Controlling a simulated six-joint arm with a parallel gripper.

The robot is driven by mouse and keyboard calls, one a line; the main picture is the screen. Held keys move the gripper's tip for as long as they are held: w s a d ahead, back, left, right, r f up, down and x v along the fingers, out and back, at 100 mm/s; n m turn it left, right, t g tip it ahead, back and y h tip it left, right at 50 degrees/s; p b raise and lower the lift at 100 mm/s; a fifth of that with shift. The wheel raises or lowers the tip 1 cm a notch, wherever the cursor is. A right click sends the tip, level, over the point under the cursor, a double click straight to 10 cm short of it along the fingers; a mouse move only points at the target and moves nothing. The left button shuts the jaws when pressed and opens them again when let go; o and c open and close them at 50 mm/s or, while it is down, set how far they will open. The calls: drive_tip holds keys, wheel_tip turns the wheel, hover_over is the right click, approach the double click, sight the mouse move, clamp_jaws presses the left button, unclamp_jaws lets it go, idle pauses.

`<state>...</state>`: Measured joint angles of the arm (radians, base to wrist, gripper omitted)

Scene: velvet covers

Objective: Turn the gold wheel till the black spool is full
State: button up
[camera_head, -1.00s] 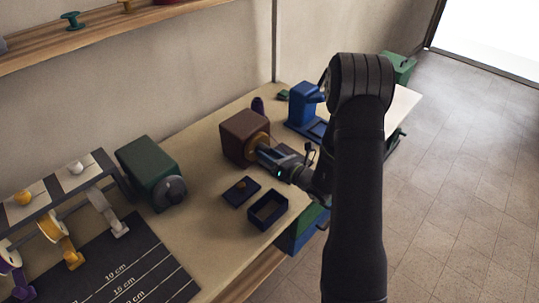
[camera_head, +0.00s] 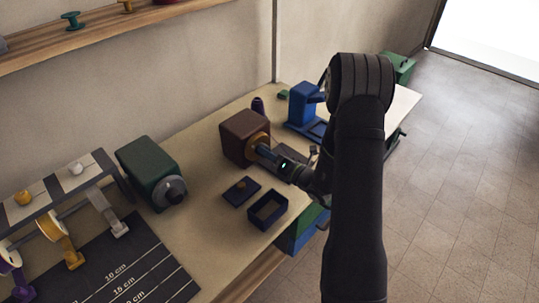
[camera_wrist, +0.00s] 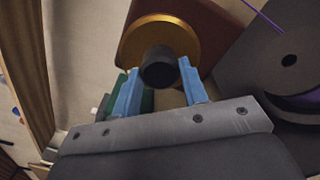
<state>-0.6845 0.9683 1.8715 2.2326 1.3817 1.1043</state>
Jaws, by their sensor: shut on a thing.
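The gold wheel (camera_head: 262,138) is on the front of a brown box (camera_head: 236,124) on the bench. In the wrist view, the gold wheel (camera_wrist: 188,36) has a dark round knob (camera_wrist: 158,67) standing out from its middle. My gripper (camera_wrist: 160,82) has its blue fingers on either side of this knob and is shut on it. In the wrist view, a large dark disc with a hole (camera_wrist: 290,60) is at the right, with purple at its lower edge; it looks like the black spool. How full it is I cannot tell.
A green box with a grey wheel (camera_head: 172,190) stands to the left. A small lid (camera_head: 241,191) and an open dark blue box (camera_head: 268,209) lie in front. A blue device (camera_head: 304,105) stands behind my gripper.

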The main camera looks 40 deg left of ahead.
drive_tip(key=o, duration=1)
drive_tip(key=shift+c, duration=0.2)
drive_tip(key=d, duration=1.7)
drive_tip(key=shift+d, duration=0.2)
drive_tip(key=shift+a, duration=0.1)
drive_tip(key=a, duration=1.7)
drive_tip(key=shift+a, duration=0.1)
